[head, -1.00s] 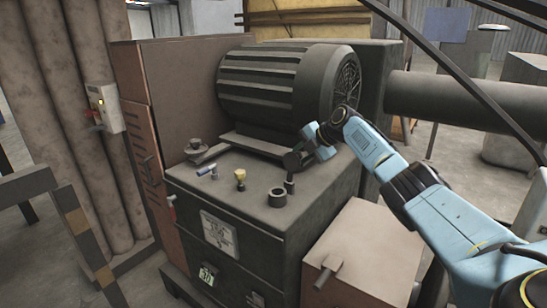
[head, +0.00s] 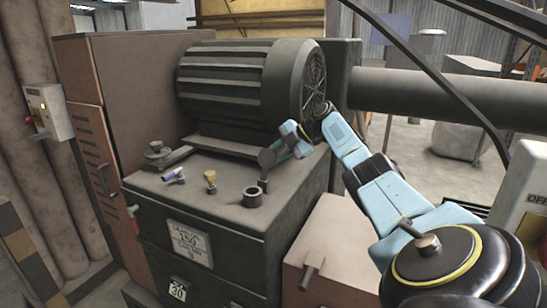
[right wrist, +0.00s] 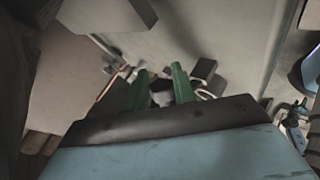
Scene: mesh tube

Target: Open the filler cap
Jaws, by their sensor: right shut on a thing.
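My right gripper (head: 281,153) is above the right part of the dark machine top, in front of the motor. Its green fingers are shut on a dark round piece that looks like the filler cap (head: 266,158); the cap is tilted up, its disc facing the camera. Below it stands a short dark post (head: 263,186), and beside the post an open dark ring-shaped neck (head: 252,198). I cannot tell whether cap and post are joined. In the right wrist view the green fingers (right wrist: 158,85) have a dark piece between them, mostly hidden. My left gripper is not in view.
The ribbed motor (head: 235,90) stands close behind the gripper. A yellow-topped knob (head: 211,179), a small blue-and-white part (head: 174,175) and a dark round fitting (head: 158,151) are on the machine top (head: 215,212). A brown box (head: 325,245) stands in front at the right.

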